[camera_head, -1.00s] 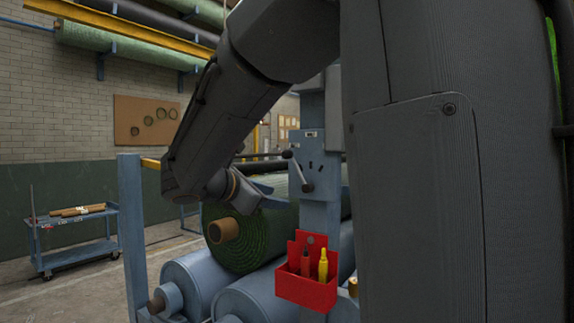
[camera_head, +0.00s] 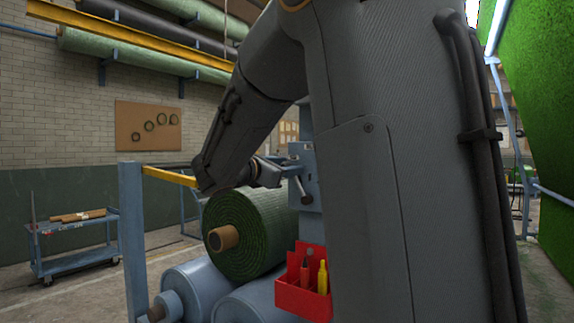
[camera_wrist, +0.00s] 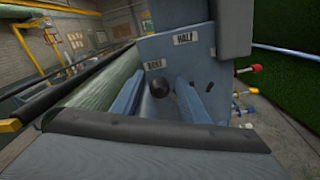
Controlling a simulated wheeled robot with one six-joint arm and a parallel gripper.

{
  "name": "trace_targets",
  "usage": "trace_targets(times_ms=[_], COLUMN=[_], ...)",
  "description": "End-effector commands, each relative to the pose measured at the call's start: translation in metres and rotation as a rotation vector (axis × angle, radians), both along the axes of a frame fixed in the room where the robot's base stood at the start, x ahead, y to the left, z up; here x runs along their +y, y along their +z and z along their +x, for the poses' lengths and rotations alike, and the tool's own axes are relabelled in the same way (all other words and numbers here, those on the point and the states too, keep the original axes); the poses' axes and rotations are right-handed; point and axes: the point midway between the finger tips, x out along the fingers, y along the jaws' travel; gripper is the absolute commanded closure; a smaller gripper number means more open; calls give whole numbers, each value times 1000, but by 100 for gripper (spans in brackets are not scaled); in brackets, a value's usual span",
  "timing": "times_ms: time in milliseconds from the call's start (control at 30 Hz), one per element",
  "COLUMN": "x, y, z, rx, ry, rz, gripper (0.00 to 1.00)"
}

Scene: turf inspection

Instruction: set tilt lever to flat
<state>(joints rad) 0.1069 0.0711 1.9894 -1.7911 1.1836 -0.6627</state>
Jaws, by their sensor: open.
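The tilt lever is mounted on the blue-grey post plate (camera_wrist: 215,72); its dark round knob (camera_wrist: 160,88) shows in the wrist view. My gripper (camera_wrist: 158,92) is open, with one blue-grey finger on each side of the knob. Whether either finger touches it I cannot tell. In the head view the lever's knob (camera_head: 306,199) hangs low in front of the post, and my gripper (camera_head: 290,168) is close beside the plate, partly hidden by my arm. One plate label (camera_wrist: 183,39) appears to read HALF; a lower label (camera_wrist: 154,64) is too blurred to read surely.
A green turf roll (camera_head: 250,225) lies on blue rollers (camera_head: 190,285) below my arm. A red tool holder (camera_head: 303,285) hangs on the post below the lever. A blue cart (camera_head: 75,240) stands at the left.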

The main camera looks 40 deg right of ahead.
Motion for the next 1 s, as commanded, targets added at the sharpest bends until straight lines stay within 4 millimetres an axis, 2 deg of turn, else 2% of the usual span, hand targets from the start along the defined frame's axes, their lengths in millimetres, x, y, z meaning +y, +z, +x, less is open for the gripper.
trace_targets(times_ms=[200, 467, 1000], x=[0, 0, -12], y=[0, -1, -1], z=[0, 0, 3], rx=[0, 0, -27], ry=[0, 1, -17], rz=[0, 1, 12], gripper=[60, 100, 100])
